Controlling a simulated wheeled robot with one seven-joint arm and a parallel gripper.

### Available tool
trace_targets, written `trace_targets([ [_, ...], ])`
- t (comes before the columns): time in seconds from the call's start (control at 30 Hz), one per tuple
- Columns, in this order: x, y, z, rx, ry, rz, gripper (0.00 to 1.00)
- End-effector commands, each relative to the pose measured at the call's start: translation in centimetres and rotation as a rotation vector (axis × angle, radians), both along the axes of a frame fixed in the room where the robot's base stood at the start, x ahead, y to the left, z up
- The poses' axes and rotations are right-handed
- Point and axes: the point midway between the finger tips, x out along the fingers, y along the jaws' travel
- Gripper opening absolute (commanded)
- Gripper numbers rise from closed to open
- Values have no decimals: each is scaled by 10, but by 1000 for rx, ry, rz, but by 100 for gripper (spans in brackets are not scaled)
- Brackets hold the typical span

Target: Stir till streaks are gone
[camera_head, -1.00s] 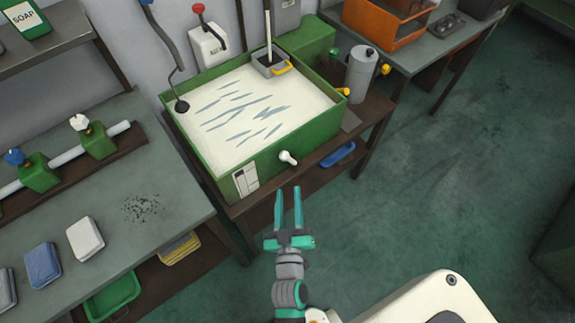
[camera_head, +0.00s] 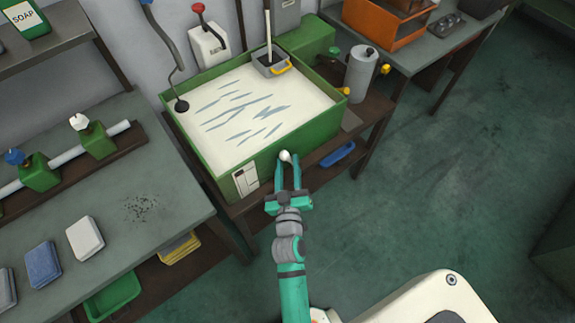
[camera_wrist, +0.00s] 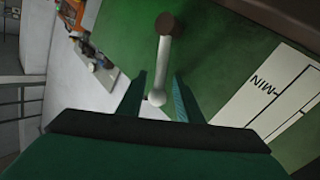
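A green vat (camera_head: 232,155) holds a white liquid (camera_head: 215,88) marked with several grey-blue streaks (camera_head: 240,116). A white knobbed lever (camera_head: 285,156) juts from the vat's front wall. In the wrist view the lever (camera_wrist: 162,65) is a pale rod with a brown base, lying between my fingers. My gripper (camera_head: 288,168) is open, with a finger on each side of the lever and gaps still showing in the wrist view. A dark-ended rod with a blue top (camera_head: 182,104) hangs at the vat's left corner. A grey box with a yellow handle (camera_head: 270,66) sits at the back corner.
A red-knobbed switch box (camera_head: 208,42) is on the wall behind. A labelled plate (camera_head: 246,180) is on the vat's front. A bench (camera_head: 150,170) with soap-like blocks stands at left, and a metal canister (camera_head: 361,72) at right. The floor (camera_head: 440,170) at right is clear.

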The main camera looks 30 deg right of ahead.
Motion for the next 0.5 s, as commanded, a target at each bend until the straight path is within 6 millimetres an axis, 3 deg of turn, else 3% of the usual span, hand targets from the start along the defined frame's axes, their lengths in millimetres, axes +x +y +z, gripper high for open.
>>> trace_targets([
  [0.17, 0, 0, 0, 0, 0, 0, 32],
  [0.2, 0, 0, 0, 0, 0, 0, 30],
  [0.33, 0, 0, 0, 0, 0, 0, 0],
  [0.5, 0, 0, 0, 0, 0, 0, 0],
])
